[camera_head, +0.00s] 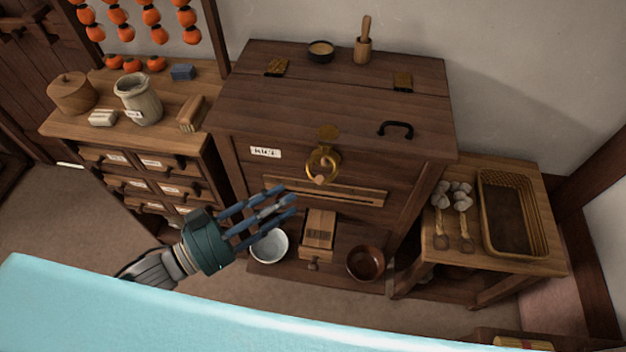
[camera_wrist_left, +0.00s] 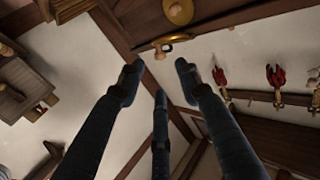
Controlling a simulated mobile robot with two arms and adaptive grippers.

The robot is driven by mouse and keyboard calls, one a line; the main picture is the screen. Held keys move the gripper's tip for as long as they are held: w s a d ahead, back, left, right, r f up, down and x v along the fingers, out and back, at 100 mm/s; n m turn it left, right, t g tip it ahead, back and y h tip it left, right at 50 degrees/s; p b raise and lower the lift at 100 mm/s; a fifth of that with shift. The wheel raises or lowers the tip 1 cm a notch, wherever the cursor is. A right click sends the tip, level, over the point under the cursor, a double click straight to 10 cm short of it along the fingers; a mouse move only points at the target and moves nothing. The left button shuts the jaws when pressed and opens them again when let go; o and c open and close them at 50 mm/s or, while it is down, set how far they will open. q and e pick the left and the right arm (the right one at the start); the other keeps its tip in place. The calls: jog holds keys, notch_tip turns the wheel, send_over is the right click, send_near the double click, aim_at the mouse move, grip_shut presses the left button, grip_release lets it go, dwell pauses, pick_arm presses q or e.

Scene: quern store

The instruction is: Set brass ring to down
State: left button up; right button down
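My right gripper is not in view.
A white bowl (camera_head: 269,246), a small wooden box (camera_head: 319,228) and a brown bowl (camera_head: 366,263) sit on the chest's lower shelf. A drawer cabinet (camera_head: 140,180) stands left. A side table with a basket (camera_head: 512,213) stands right. A black handle (camera_head: 396,129) is on the lid.

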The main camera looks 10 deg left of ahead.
aim_at(316, 182)
pick_arm(q)
jog(key=p+x, duration=0.1)
jog(key=x, duration=0.7)
jog(key=shift+w+d+p, duration=0.2)
jog(key=shift+p, duration=0.15)
jog(key=shift+f, duration=0.1)
grip_shut()
